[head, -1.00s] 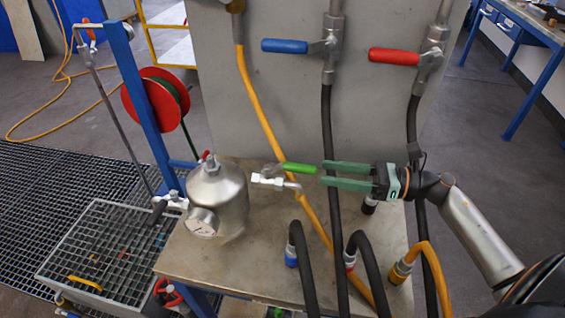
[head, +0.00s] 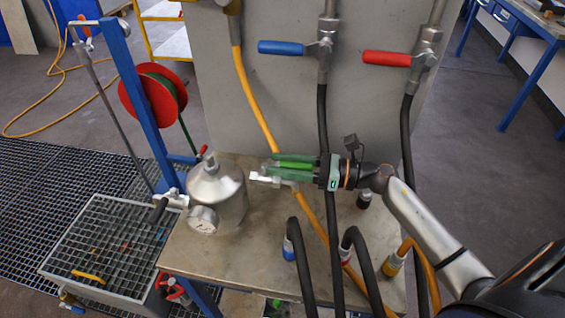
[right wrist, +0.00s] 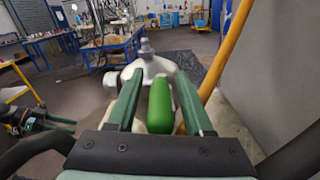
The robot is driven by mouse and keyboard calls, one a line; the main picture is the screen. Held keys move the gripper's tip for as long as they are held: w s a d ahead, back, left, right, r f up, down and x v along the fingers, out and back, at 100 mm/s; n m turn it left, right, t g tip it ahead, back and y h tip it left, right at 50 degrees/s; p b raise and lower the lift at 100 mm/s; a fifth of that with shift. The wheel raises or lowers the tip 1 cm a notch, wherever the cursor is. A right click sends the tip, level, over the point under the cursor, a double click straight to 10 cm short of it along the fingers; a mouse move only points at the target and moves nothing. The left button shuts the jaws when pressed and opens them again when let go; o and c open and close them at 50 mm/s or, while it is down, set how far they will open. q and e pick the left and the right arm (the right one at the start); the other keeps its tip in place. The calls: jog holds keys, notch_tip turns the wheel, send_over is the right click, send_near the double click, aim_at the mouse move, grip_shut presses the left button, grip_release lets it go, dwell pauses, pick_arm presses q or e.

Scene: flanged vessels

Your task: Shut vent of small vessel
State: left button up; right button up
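The small vessel (head: 216,197) is a squat steel pot with a domed lid and a round gauge, standing on the metal bench. The vent valve (head: 262,178) is at its right, with a green lever handle (head: 295,157) lying level to the right. My right gripper (head: 270,163) is open, its green fingers reaching left along the handle. My left gripper (right wrist: 60,124) seems to show at the left edge of that view, too small to read.
A blue lever (head: 282,47) and a red lever (head: 387,58) sit on the grey panel above. A yellow hose (head: 262,115) and black hoses run down past my right gripper. A grated tray (head: 105,245) and a red reel (head: 155,98) are at the left.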

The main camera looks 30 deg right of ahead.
grip_shut()
dwell(1.2)
